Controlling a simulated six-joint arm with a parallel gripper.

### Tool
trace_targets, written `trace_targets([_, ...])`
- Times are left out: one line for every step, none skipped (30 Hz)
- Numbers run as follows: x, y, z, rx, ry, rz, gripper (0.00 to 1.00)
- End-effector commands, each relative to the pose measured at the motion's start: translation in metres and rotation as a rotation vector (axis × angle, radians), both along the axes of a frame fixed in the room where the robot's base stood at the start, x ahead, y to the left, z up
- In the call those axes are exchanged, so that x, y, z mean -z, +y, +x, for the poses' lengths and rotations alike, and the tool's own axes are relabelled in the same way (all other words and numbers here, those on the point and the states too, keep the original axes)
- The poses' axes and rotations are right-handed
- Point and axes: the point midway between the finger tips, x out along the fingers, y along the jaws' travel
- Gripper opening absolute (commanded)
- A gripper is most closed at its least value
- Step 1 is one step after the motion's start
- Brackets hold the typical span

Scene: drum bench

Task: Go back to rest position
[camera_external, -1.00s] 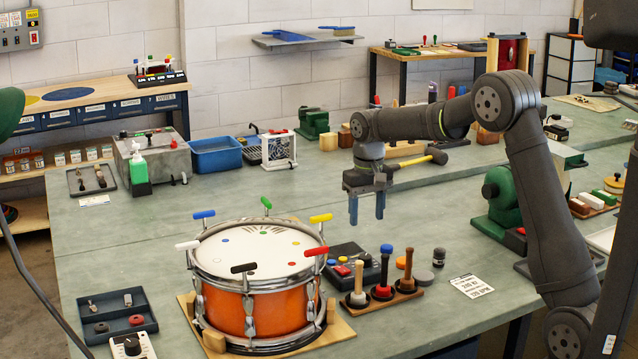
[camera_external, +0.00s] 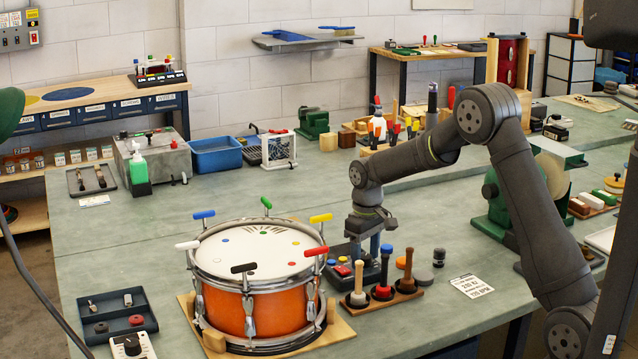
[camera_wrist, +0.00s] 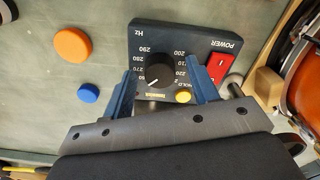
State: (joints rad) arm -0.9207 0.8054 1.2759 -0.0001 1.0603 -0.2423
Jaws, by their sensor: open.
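My gripper (camera_external: 366,249) is low over the bench, just behind the rack of upright-handled tools. Its blue fingers also show in the wrist view (camera_wrist: 160,85), apart, with nothing held between them. A dark control box (camera_wrist: 182,50) with a round black dial (camera_wrist: 159,69), a yellow button and a red power switch lies beneath the fingers. The dial appears between the fingertips; I cannot tell whether they touch the box. In the external view the box (camera_external: 338,252) is partly hidden by my gripper and the tools.
The orange drum (camera_external: 258,290) with coloured key handles stands left of my gripper. The tool rack (camera_external: 412,294) is close in front. A small dark jar (camera_external: 439,257) and a label card (camera_external: 471,286) lie to the right.

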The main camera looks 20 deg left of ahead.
Motion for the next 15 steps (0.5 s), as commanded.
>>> trace_targets([0.0, 0.0, 0.0, -0.038, 0.0, 0.0, 0.54])
trace_targets([0.0, 0.0, 0.0, -0.062, 0.0, 0.0, 0.54])
trace_targets([0.0, 0.0, 0.0, -0.095, -0.001, 0.0, 0.54])
trace_targets([0.0, 0.0, 0.0, -0.119, -0.001, 0.001, 0.54])
trace_targets([0.0, 0.0, 0.0, -0.143, -0.001, 0.001, 0.54])
trace_targets([-0.009, 0.001, 0.001, -0.152, -0.004, 0.004, 0.54])
trace_targets([-0.016, 0.001, 0.001, -0.15, -0.004, 0.004, 0.54])
trace_targets([-0.022, 0.001, 0.001, -0.15, -0.004, 0.004, 0.54])
trace_targets([-0.03, 0.001, 0.001, -0.149, -0.004, 0.004, 0.54])
trace_targets([-0.036, 0.001, 0.001, -0.149, -0.004, 0.004, 0.54])
trace_targets([-0.042, 0.001, 0.001, -0.149, -0.004, 0.004, 0.54])
trace_targets([-0.05, 0.001, 0.0, -0.148, -0.003, 0.002, 0.54])
trace_targets([-0.056, 0.001, 0.001, -0.148, -0.004, 0.004, 0.54])
trace_targets([-0.063, 0.001, 0.001, -0.148, -0.003, 0.003, 0.54])
trace_targets([-0.07, 0.001, 0.001, -0.148, -0.004, 0.004, 0.54])
